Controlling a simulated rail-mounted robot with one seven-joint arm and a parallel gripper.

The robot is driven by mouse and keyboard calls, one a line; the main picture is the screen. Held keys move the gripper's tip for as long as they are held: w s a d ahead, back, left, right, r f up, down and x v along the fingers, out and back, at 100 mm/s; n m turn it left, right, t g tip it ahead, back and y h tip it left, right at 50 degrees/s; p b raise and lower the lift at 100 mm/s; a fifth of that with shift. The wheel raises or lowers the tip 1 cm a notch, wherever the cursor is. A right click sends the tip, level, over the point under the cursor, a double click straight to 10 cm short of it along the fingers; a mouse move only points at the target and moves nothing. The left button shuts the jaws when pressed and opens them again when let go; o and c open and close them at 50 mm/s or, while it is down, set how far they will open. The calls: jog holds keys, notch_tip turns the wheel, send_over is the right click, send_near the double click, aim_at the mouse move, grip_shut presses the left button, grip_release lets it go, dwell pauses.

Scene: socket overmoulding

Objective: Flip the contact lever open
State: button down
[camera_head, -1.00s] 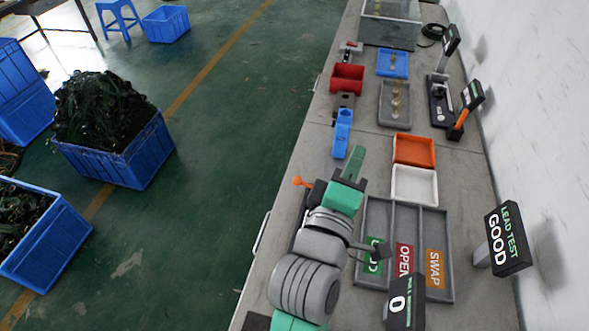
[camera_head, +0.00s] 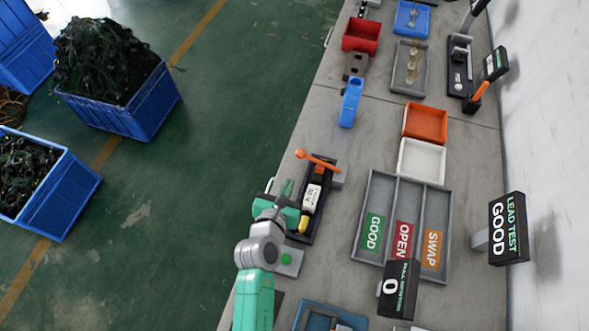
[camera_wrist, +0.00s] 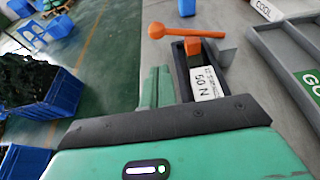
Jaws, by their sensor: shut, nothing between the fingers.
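The contact lever is an orange bar with a ball knob (camera_head: 318,161) at the far end of a narrow black test fixture (camera_head: 327,212). It lies crosswise, its knob out past the fixture's left side. The lever also shows in the wrist view (camera_wrist: 185,31), by an orange block and a white label reading 50 N (camera_wrist: 206,83). My green gripper (camera_head: 287,189) is shut and empty, left of the fixture and nearer than the lever. Its fingers (camera_wrist: 157,87) show in the wrist view, apart from the lever. My gripper body hides the fixture's near part in that view.
A three-lane tray (camera_head: 392,262) marked GOOD, OPEN and SWAP stands right of the fixture. A white bin (camera_head: 421,160), an orange bin (camera_head: 425,123) and a blue stand (camera_head: 350,102) lie beyond. The bench is clear between fixture and blue stand.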

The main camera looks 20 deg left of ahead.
aim_at(320, 163)
jog(key=b+x, duration=0.4)
jog(key=x, duration=0.5)
jog(key=shift+w, duration=0.35)
